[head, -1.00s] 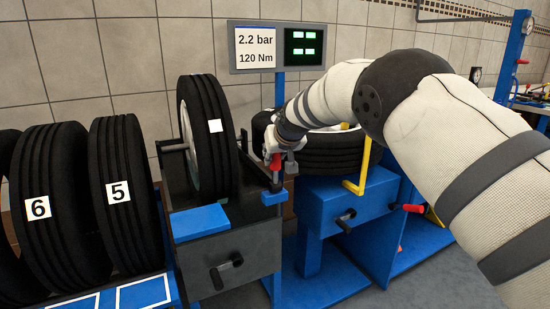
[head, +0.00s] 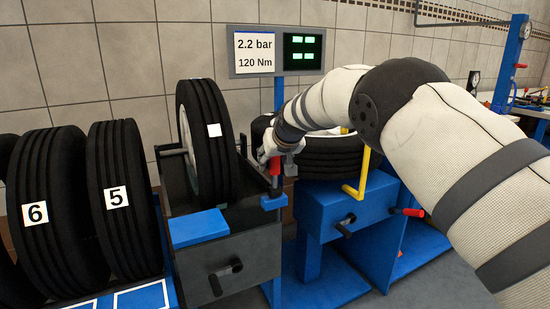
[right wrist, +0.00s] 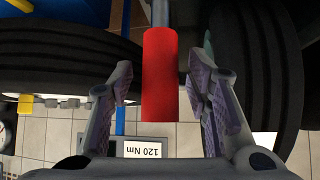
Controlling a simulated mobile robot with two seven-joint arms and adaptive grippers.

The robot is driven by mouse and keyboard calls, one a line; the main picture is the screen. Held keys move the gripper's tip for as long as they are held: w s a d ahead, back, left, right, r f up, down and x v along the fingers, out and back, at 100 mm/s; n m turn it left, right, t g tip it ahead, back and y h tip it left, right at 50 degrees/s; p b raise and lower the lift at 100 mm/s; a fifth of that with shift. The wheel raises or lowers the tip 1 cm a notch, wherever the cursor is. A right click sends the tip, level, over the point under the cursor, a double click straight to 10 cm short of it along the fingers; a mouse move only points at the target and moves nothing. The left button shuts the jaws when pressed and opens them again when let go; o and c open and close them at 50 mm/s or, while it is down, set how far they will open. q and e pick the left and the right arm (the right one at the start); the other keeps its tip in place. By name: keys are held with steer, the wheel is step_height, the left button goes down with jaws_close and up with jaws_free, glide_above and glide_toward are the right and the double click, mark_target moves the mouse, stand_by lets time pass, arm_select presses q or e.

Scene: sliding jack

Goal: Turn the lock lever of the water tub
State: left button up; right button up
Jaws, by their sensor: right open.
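The water tub (head: 262,248) is a dark grey box with a tyre (head: 210,140) standing in it. A red-handled lever (head: 275,166) stands upright at its right side, on a blue post. The red handle (right wrist: 160,80) also shows in the right wrist view, between my open fingers with a gap on each side. My right gripper (right wrist: 160,85) is open and around the handle, not closed on it. In the head view the right gripper (head: 268,153) is at the handle's top, partly hidden by my wrist. My left gripper is not in view.
A black crank (head: 225,276) is on the tub's front. Tyres marked 6 (head: 50,200) and 5 (head: 125,195) stand at the left. A blue stand (head: 330,205) with a flat-lying tyre (head: 330,165) and yellow bar (head: 362,172) is close on the right. A display (head: 277,50) hangs behind.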

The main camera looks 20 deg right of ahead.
steer(key=v, duration=1.2)
steer(key=s+a+f+g+p, duration=0.1)
steer(key=s+f+g, duration=0.1)
steer(key=s+f, duration=0.6)
steer(key=s+f+g, duration=0.1)
steer(key=s+f, duration=0.2)
steer(key=f, duration=0.9)
steer(key=s+a+f+g+p, duration=0.1)
steer(key=s+f+g, duration=0.1)
steer(key=s+f, duration=0.55)
steer(key=s+a+f+g, duration=0.1)
steer(key=s+f, duration=0.3)
steer(key=s, duration=0.3)
steer(key=s+a+f+n+g+y+p, duration=0.1)
steer(key=s+f+g, duration=0.1)
steer(key=s+f, duration=0.35)
steer(key=s+f+g, duration=0.1)
steer(key=s+f, duration=0.1)
steer(key=s, duration=0.6)
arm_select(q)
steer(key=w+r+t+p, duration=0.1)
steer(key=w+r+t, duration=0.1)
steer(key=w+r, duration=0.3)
arm_select(e)
steer(key=s+a+r+g, duration=0.1)
steer(key=s+a+g, duration=0.1)
steer(key=s, duration=1.6)
steer(key=shift+s+a+g, duration=0.25)
steer(key=shift+a+g, duration=0.05)
steer(key=shift+a, duration=0.05)
